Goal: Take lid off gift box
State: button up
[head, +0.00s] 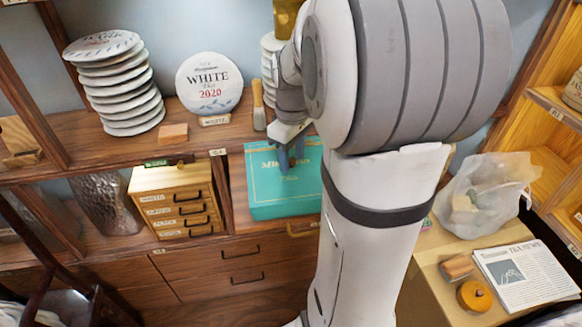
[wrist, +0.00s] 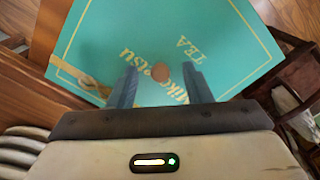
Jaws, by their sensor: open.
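The gift box (head: 270,206) is teal with gold lettering and a gold border line, and stands in a shelf bay left of my arm. I cannot tell whether the fingers touch the lid. In the head view my gripper (head: 291,155) is over the back part of the box, and my arm hides the box's right side.
A small wooden drawer cabinet (head: 178,203) stands left of the box. Wrapped tea cakes (head: 115,85) are stacked on the shelf above, beside an upright WHITE 2020 cake (head: 209,83). At right, a table (head: 437,262) holds a plastic bag (head: 487,195) and a newspaper (head: 530,273).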

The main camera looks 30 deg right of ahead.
jog(key=shift+c, duration=0.5)
grip_shut()
